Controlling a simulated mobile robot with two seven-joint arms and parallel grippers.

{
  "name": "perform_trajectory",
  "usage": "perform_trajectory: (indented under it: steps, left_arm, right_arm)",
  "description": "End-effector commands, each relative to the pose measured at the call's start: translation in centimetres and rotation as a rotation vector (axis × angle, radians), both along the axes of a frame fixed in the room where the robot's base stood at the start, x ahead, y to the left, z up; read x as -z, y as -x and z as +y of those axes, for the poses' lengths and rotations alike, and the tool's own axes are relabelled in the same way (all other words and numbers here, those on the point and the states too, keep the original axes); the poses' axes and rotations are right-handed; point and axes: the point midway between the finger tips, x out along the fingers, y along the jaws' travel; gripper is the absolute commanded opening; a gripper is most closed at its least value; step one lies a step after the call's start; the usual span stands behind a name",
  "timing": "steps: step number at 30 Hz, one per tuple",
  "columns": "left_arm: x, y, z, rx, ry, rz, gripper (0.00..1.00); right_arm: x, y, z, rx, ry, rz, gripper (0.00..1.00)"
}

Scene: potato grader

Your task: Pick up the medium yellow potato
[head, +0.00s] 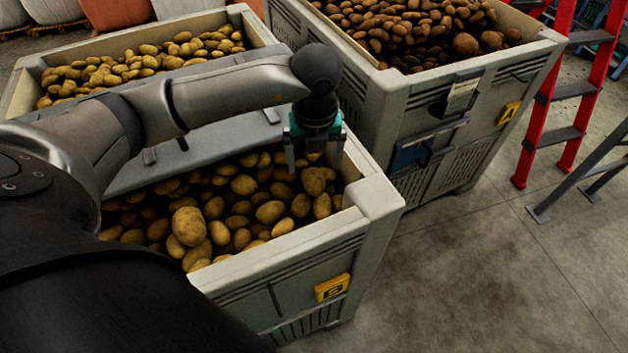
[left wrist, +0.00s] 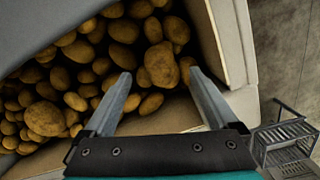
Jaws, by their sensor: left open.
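Many yellow-brown potatoes fill the near crate marked B (head: 375,196); several are of middling size, so I cannot tell for sure which one is the medium yellow potato. One roundish potato (head: 313,181) lies just below my left gripper (head: 314,163), near the crate's right wall. In the left wrist view a lumpy potato (left wrist: 161,64) shows between the two fingertips of the left gripper (left wrist: 160,77). The fingers are apart and hold nothing. Whether they reach down beside the potato is unclear. My right gripper is not in view.
A crate marked A (head: 405,100) with browner potatoes stands behind, to the right. Another crate of yellow potatoes (head: 25,75) stands at the back left. A red ladder (head: 545,95) and a grey metal frame (head: 590,170) are at the right. The floor (head: 470,270) right of crate B is clear.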

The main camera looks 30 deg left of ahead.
Motion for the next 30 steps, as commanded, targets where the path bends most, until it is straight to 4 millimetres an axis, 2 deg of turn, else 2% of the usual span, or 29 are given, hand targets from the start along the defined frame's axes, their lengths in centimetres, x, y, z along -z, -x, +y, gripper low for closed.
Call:
perform_trajectory:
  steps: [9, 13, 19, 30]
  left_arm:
    - [4.4, -0.1, 0.0, -0.001, 0.000, 0.003, 0.93]
    - [5.1, -0.2, 0.1, -0.001, 0.001, 0.001, 0.93]
    - [5.1, -0.2, 0.1, 0.000, 0.001, 0.000, 0.93]
    - [5.0, -0.2, 0.1, 0.000, 0.001, 0.000, 0.51]
  right_arm:
    - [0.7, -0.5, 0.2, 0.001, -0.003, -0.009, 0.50]
    - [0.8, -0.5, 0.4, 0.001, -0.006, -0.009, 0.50]
    - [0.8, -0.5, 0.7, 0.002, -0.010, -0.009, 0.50]
    - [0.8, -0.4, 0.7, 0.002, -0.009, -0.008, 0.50]
